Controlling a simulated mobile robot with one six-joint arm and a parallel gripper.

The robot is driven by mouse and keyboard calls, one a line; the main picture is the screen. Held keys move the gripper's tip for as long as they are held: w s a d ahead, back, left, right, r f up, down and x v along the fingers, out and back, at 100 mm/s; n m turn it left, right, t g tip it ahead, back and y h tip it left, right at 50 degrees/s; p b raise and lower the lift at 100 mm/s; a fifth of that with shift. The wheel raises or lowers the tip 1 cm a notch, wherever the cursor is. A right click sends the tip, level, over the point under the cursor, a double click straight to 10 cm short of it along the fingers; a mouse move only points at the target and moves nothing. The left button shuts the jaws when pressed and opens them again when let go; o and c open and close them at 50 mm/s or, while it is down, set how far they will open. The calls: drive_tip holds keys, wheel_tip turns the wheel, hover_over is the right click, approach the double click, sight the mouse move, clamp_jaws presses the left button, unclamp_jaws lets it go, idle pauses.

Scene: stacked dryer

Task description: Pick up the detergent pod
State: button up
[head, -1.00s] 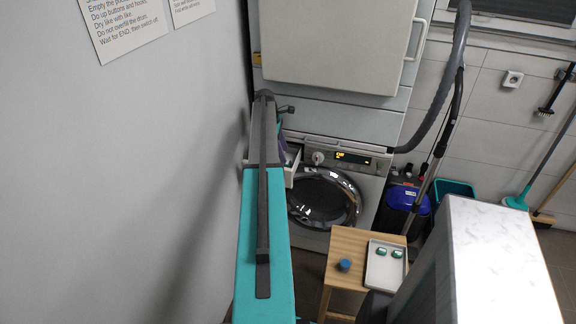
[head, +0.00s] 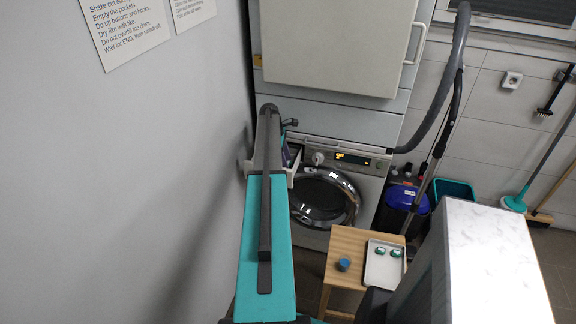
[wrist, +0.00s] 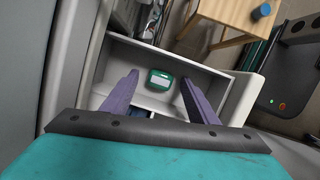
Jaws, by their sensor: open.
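A green and white detergent pod (wrist: 160,79) lies inside the open white drawer (wrist: 207,84) in the wrist view. My gripper (wrist: 159,76) is open, with its two purple fingers reaching into the drawer on either side of the pod, apart from it. Whether the fingertips are level with the pod I cannot tell. In the head view the drawer (head: 290,177) sticks out of the washing machine (head: 346,170) at its upper left, and my arm hides most of it. Two more green and white pods (head: 380,251) (head: 395,253) lie on a white tray (head: 375,277).
The tray and a blue round object (head: 343,264) are on a wooden stool (head: 341,243) in front of the machine. A dryer (head: 335,45) stands above the washer. A grey wall (head: 150,180) is close on the left. A blue container (head: 405,205) stands right of the washer.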

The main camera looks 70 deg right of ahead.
idle(0.4)
drive_tip(key=c, duration=1.1)
drive_tip(key=shift+r, duration=0.15)
drive_tip(key=shift+r+b, duration=0.45)
drive_tip(key=shift+r, duration=0.45)
wheel_tip(320, 180, up, 10)
drive_tip(key=b, duration=0.3)
drive_tip(key=s+a+b, duration=0.1)
drive_tip(key=a+b, duration=0.2)
drive_tip(key=a, duration=1.5)
drive_tip(key=shift+b, duration=0.3)
